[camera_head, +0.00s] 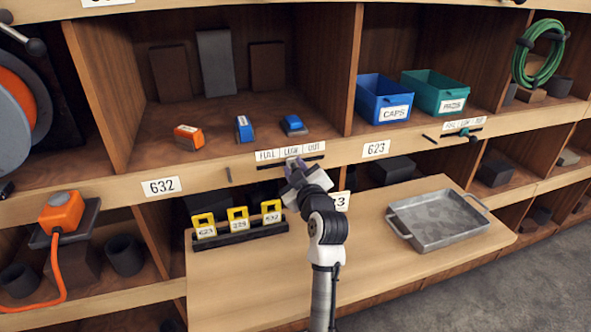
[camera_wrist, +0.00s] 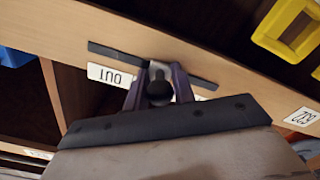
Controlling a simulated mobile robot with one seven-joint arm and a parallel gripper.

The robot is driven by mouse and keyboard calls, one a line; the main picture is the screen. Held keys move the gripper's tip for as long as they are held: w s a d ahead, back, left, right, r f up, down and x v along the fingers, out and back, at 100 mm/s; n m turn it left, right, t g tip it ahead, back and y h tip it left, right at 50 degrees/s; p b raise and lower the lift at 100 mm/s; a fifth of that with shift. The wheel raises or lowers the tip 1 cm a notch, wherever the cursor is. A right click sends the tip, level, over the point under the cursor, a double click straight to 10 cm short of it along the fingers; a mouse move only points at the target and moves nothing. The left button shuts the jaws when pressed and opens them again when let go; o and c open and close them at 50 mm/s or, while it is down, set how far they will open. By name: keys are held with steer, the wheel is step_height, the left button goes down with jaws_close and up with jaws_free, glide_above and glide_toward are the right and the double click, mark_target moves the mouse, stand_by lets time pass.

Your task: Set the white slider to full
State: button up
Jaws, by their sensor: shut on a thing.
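The slider (camera_wrist: 159,70) shows in the wrist view as a pale grey-white plate with a dark round knob, about midway along its dark track (camera_wrist: 105,50). My gripper (camera_wrist: 159,92) is shut on the knob, one purple finger on each side. In the head view my gripper (camera_head: 294,165) is at the shelf edge, below the middle of the FULL, LOW, OUT label strip (camera_head: 266,156), near LOW. It hides the slider there. In the wrist view the OUT label (camera_wrist: 105,75) is left of the gripper; the other labels are mostly hidden.
Yellow numbered tags (camera_head: 238,218) stand in a rack below my gripper. A metal tray (camera_head: 438,220) lies on the board at right. Orange and blue blocks (camera_head: 244,128) sit on the shelf above.

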steer(key=shift+s+a, duration=0.35)
steer(key=shift+a, duration=0.7)
steer(key=shift+s+a, duration=0.3)
steer(key=shift+a, duration=0.7)
steer(key=shift+s+a, duration=0.35)
steer(key=shift+a, duration=0.7)
jaws_close()
steer(key=shift+f, duration=0.1)
steer(key=o, duration=1)
jaws_free()
steer(key=shift+a, duration=0.1)
steer(key=shift+c, duration=0.2)
steer(key=shift+s, duration=0.15)
steer(key=shift+s+d+b, duration=0.3)
steer(key=shift+s+b, duration=0.05)
steer(key=shift+b, duration=0.05)
glide_toward(266, 167)
steer(key=v, duration=0.7)
